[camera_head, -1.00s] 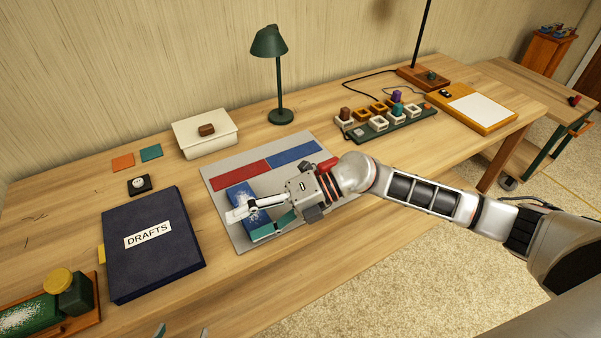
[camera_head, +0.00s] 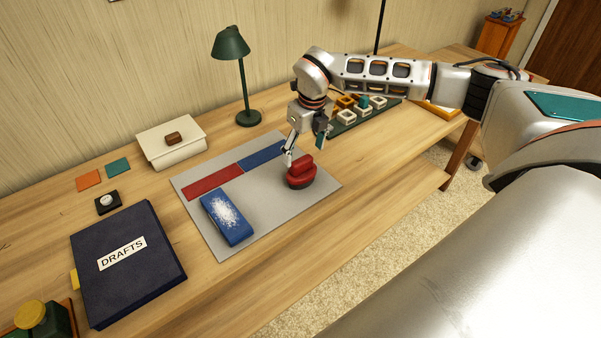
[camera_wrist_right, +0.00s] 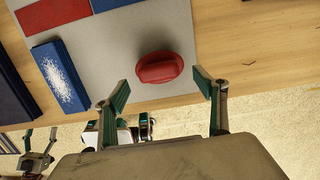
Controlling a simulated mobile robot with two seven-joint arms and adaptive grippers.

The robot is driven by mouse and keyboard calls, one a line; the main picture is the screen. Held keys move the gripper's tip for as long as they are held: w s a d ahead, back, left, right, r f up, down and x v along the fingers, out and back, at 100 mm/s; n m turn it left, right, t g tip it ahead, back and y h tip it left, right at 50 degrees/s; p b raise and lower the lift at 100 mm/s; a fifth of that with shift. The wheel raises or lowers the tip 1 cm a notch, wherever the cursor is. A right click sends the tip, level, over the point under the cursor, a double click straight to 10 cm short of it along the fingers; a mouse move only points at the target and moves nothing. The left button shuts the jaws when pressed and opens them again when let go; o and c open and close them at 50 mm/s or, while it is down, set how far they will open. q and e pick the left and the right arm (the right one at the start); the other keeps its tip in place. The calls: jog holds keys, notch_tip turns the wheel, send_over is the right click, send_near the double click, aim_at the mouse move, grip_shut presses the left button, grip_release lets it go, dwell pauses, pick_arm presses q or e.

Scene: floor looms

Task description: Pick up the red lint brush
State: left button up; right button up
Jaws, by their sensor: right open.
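The red lint brush (camera_head: 301,173) stands on the right part of the grey mat (camera_head: 262,205), with a red grip over a darker base. In the right wrist view the brush (camera_wrist_right: 160,67) lies just beyond and between the fingertips. My right gripper (camera_head: 297,153) points down close above and behind the brush in the head view. Its green-padded fingers (camera_wrist_right: 162,88) are apart with nothing between them. My left gripper (camera_wrist_right: 40,138) appears small at the lower left of the wrist view, its fingers apart; the head view does not show it.
A DRAFTS binder (camera_head: 125,262), cream box (camera_head: 170,146), green lamp (camera_head: 232,45) and block tray (camera_head: 350,123) stand around. The wood right of the mat is clear.

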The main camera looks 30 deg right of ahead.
aim_at(302, 160)
jog(key=f, duration=0.5)
jog(key=shift+w+a+f+p, duration=0.15)
jog(key=shift+w+p, duration=0.15)
jog(key=shift+w, duration=0.1)
jog(key=c, duration=1.6)
